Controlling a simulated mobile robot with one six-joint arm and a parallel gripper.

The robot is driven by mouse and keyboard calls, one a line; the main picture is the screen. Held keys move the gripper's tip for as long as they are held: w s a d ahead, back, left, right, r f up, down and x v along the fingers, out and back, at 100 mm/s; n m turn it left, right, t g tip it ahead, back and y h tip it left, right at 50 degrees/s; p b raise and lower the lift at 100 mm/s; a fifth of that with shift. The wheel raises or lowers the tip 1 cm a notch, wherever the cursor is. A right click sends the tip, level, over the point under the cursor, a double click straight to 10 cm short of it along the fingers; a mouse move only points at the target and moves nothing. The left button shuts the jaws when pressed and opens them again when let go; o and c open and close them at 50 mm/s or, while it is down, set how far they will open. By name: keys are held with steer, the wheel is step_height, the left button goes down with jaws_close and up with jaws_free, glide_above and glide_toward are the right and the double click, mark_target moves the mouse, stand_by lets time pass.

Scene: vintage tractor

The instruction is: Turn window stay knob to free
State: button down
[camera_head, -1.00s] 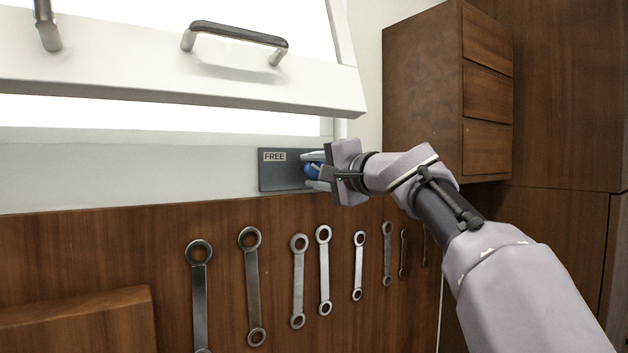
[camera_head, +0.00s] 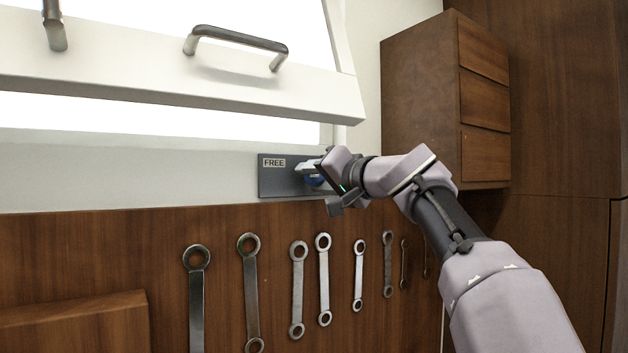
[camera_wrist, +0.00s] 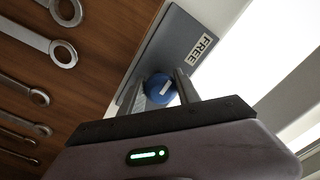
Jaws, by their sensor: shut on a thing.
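The blue window stay knob (camera_wrist: 161,88) sits on a grey plate (camera_head: 277,181) with a FREE label (camera_head: 274,163) at its upper left. The knob carries a white pointer mark, which in the wrist view points up and right, roughly toward the label. My gripper (camera_wrist: 160,90) is shut on the knob, one finger on each side of it. In the head view my gripper (camera_head: 310,174) is rolled and hides most of the knob (camera_head: 316,181).
The white tilted window (camera_head: 190,82) with its handles hangs above the plate. Several wrenches (camera_head: 297,290) hang on the wooden panel below. A wooden drawer cabinet (camera_head: 420,95) stands to the right of the window, behind my arm.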

steer(key=shift+r, duration=0.1)
stand_by(0.3)
steer(key=c, duration=0.9)
jaws_free()
steer(key=b+v, duration=0.5)
steer(key=v, duration=1.2)
steer(key=shift+s+d+b, duration=0.15)
steer(key=shift+s+b, duration=0.05)
steer(key=shift+b, duration=0.2)
